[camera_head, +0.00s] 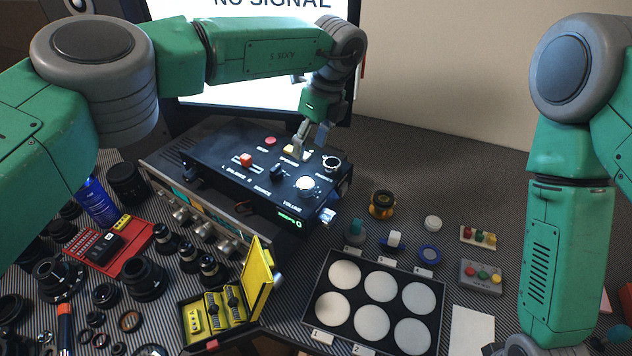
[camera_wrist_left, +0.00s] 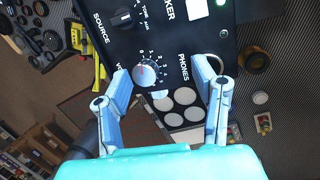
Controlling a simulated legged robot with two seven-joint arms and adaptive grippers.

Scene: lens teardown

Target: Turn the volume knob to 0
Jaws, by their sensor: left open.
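The volume knob (camera_head: 305,184) is a pale round knob on the front right of a black control box (camera_head: 225,168). In the left wrist view the volume knob (camera_wrist_left: 145,72) shows with a numbered scale around it and a red mark on its face. My left gripper (camera_head: 311,133) is open and empty above the back of the box, behind the knob. In the left wrist view the left gripper (camera_wrist_left: 163,78) has its fingers spread, with the knob beyond them and nearer the left finger. I see no contact. My right arm is at the right; its gripper is out of view.
The box also carries a black source knob (camera_wrist_left: 122,18), a red switch (camera_head: 246,160) and a phones socket (camera_head: 331,162). A tray of white discs (camera_head: 322,329), an open yellow case (camera_head: 258,280) and several lenses crowd the table. A monitor (camera_head: 260,85) stands behind.

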